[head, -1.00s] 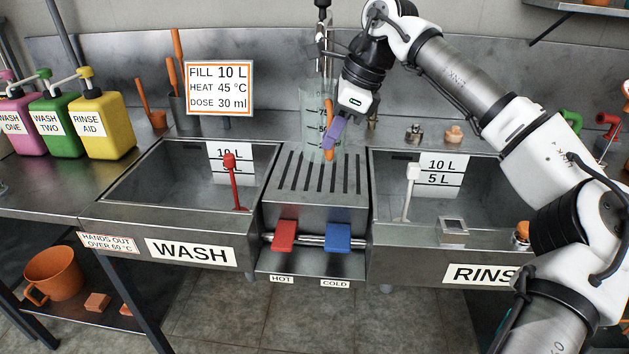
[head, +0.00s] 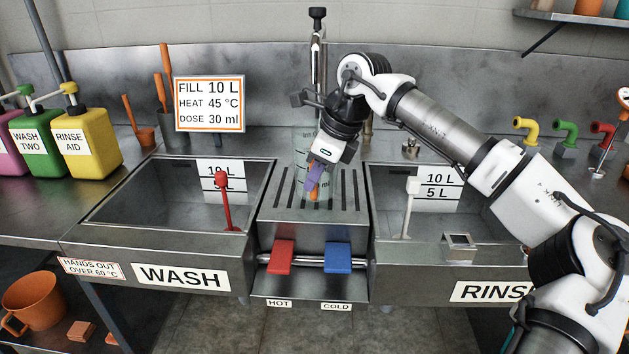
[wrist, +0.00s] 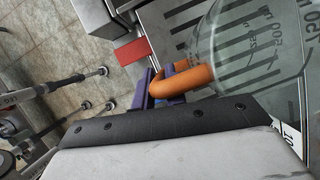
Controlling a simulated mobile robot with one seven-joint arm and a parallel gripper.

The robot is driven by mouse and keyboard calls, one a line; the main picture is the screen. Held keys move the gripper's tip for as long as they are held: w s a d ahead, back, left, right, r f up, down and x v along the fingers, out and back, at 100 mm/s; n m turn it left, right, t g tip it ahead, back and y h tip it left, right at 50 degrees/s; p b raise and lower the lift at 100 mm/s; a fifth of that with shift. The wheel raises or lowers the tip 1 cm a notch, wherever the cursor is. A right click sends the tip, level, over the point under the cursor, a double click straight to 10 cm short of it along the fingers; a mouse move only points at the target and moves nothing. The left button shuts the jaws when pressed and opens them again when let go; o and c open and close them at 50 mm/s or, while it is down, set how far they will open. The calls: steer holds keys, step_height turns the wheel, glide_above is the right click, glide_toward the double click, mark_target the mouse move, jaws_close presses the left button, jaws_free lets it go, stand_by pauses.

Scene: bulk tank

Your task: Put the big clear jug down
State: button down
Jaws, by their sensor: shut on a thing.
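The big clear jug (head: 302,146) has see-through walls with dark volume marks and an orange handle. In the head view it is upright over the slotted drainer (head: 278,200) between the two sinks. My gripper (head: 316,175), with purple fingers, is shut on the orange handle at the jug's near side. The wrist view shows the fingers (wrist: 158,88) around the handle (wrist: 188,78), with the clear jug wall (wrist: 262,35) beyond and slots visible through it. I cannot tell whether the jug's base touches the drainer. My wrist hides part of the jug.
The wash sink (head: 150,200) is left and the rinse sink (head: 385,195) right. A red pedal (head: 278,256) and a blue pedal (head: 338,257) sit below the drainer's front. A tap column (head: 318,60) stands behind. The drainer's front part is bare.

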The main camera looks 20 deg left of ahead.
steer(key=shift+f, duration=0.7)
steer(key=shift+f, duration=0.15)
steer(key=c, duration=1.4)
jaws_free()
steer(key=shift+c, duration=0.2)
steer(key=shift+r, duration=0.2)
steer(key=v, duration=1.2)
